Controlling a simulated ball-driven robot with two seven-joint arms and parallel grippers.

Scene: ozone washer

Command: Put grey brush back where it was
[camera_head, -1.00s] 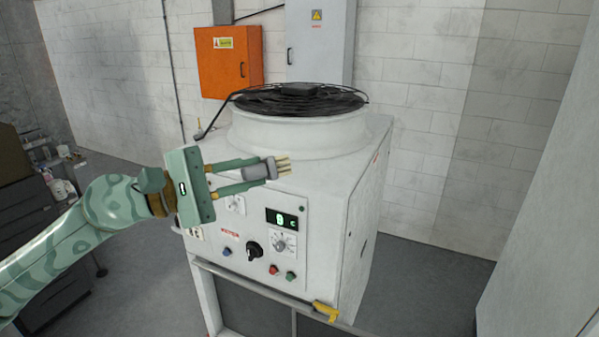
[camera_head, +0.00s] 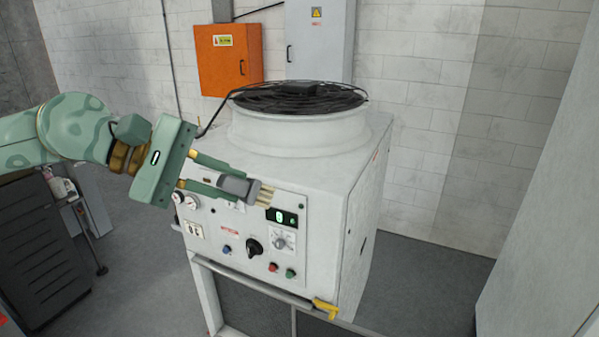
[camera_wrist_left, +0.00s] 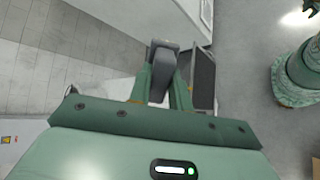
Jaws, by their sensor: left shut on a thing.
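The grey brush (camera_head: 236,187) is between the fingertips of my left gripper (camera_head: 226,186), which is shut on it. Its pale bristles point right, in front of the top of the white machine's (camera_head: 325,232) control panel. I cannot tell whether the brush touches the panel. In the left wrist view the grey brush (camera_wrist_left: 163,62) sticks out past the fingers of my left gripper (camera_wrist_left: 163,75). My right gripper is not in the head view.
The machine has a black fan grille (camera_head: 298,97) on top, and knobs, buttons and a lit display on its front. A yellow-handled thing (camera_head: 325,308) sits on the frame's front rail. An orange cabinet (camera_head: 228,60) is behind. Grey floor is clear to the right.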

